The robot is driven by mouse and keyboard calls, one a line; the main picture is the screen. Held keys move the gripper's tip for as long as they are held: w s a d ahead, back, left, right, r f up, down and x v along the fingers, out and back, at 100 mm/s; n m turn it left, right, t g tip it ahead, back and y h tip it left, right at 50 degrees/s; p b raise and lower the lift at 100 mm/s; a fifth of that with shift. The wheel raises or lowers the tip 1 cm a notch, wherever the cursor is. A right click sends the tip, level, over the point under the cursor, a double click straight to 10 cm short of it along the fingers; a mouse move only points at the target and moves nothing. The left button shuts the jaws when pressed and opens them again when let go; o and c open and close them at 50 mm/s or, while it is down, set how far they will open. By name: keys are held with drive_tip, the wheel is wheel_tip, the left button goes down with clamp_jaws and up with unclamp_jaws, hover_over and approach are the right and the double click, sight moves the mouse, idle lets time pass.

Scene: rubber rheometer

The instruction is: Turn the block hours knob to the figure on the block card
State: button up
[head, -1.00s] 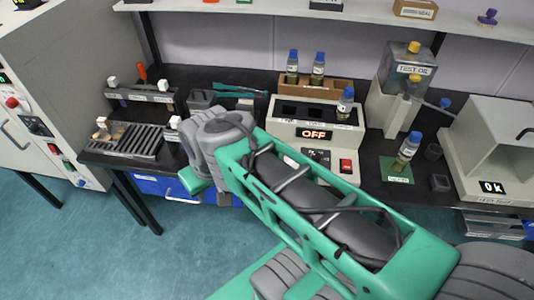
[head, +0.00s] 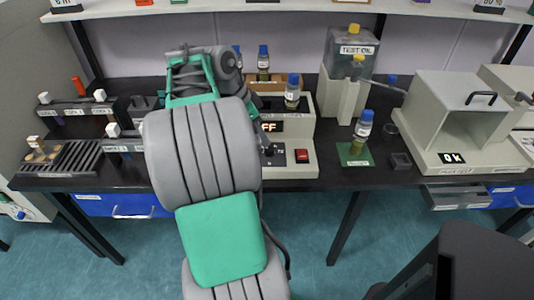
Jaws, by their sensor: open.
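The block unit (head: 305,132) is a pale box on the bench, right behind my arm. Its red display is partly covered by my arm; only the end, "FF", shows. Below it a small dark control panel (head: 272,157) shows in part beside a red switch (head: 301,156). The hours knob cannot be made out on it, nor its setting. I cannot pick out a readable block card. My gripper is not in view, as my arm's bulky links fill the middle and hide its end.
A capped bottle (head: 292,92) stands in the block. A test oil dispenser (head: 350,75), a bottle on a green mat (head: 345,153) and a chamber reading OK (head: 455,120) stand to the right. Slotted racks (head: 75,160) lie left. A dark chair-like shape (head: 470,265) is at front right.

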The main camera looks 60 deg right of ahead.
sight(269, 148)
drive_tip(key=b+x, duration=0.1)
drive_tip(key=x, duration=0.6)
drive_tip(key=shift+c, duration=0.3)
clamp_jaws()
